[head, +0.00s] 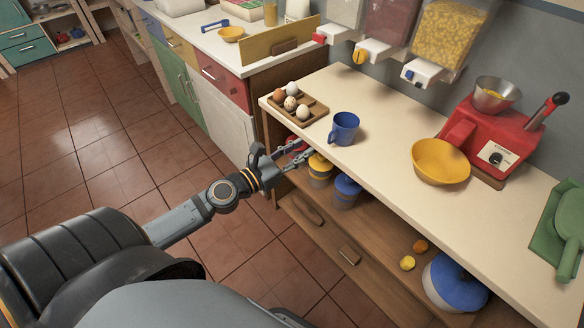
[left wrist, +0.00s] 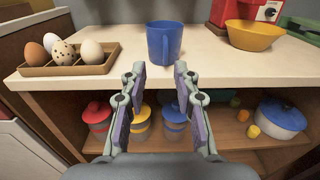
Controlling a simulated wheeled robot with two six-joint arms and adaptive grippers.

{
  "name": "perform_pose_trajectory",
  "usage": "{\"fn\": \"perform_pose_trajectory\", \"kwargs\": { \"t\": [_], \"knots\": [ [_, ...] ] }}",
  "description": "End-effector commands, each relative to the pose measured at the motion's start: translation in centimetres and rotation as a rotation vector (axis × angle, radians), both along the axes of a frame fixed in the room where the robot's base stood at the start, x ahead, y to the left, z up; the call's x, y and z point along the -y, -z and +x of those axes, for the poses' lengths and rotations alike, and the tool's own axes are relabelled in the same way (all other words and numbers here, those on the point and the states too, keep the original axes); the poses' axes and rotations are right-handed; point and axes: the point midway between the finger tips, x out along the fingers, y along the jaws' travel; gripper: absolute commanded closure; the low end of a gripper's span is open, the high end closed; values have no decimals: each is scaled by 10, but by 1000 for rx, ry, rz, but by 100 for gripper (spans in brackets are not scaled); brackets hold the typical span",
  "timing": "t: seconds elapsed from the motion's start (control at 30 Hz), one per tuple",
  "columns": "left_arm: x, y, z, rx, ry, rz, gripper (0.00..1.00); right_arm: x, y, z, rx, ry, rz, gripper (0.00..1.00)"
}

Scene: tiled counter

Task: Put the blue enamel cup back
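The blue enamel cup (head: 344,128) stands upright on the cream counter (head: 385,140), to the right of the egg tray, with its handle toward the left. In the left wrist view the cup (left wrist: 165,44) is beyond the fingertips, slightly right of centre. My left gripper (head: 296,152) is in front of the counter's front edge, short of the cup. In the left wrist view its two fingers (left wrist: 156,82) are spread apart with nothing between them. My right gripper does not show in either view.
A wooden tray of eggs (head: 299,106) stands left of the cup. A yellow bowl (head: 440,162) and a red scale (head: 492,140) stand to the right. Lidded jars (head: 346,190) and a blue-lidded pot (head: 455,282) are on the shelf below. Dispensers (head: 440,45) hang behind.

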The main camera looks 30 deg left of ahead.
Motion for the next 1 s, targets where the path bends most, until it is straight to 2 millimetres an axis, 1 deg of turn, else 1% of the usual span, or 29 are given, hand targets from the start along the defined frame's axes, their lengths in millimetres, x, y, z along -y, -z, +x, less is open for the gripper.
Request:
{"fn": "perform_pose_trajectory", "kwargs": {
  "t": [0.03,0.1,0.13,0.17,0.3,0.5,1.0],
  "knots": [
    [3,10,-4,4,11,4,70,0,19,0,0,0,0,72],
    [8,8,-10,12,24,-8,70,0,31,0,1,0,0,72],
    [3,3,-11,4,14,-2,70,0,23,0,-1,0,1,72],
    [0,2,-13,-2,8,4,70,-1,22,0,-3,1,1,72],
    [-6,3,-20,-5,-4,9,70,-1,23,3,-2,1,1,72],
    [-6,0,-27,4,7,-3,70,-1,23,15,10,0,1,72],
    [-4,-3,-30,12,15,-15,70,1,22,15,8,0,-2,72]
  ]
}}
